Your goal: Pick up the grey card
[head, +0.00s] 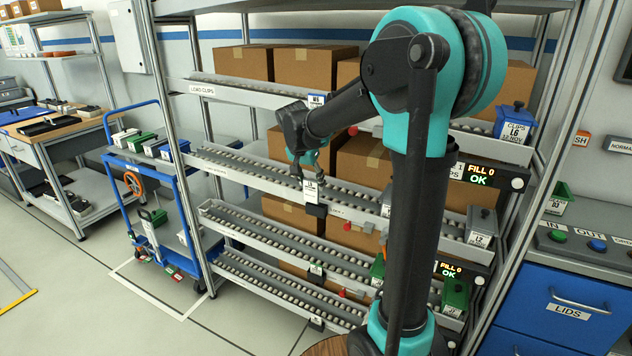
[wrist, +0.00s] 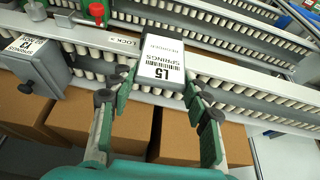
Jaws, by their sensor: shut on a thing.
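The grey card (wrist: 160,62) shows in the wrist view, with a white label reading L5 and SPRINGS and a line of smaller print above. My gripper (wrist: 158,82) has one green finger at each side of it and is shut on it. The card is in front of a roller lane of the rack; I cannot tell whether it still touches the rail. In the head view my gripper (head: 308,168) is at the rack's middle lanes, and the card's small white label (head: 311,188) shows just below it.
A grey labelled bin (wrist: 38,65) is at the left of the wrist view, near a red knob (wrist: 97,11). Brown boxes (wrist: 80,118) lie below the lane. In the head view, a blue bin (head: 513,121) is at upper right and a blue trolley (head: 188,215) stands left of the rack.

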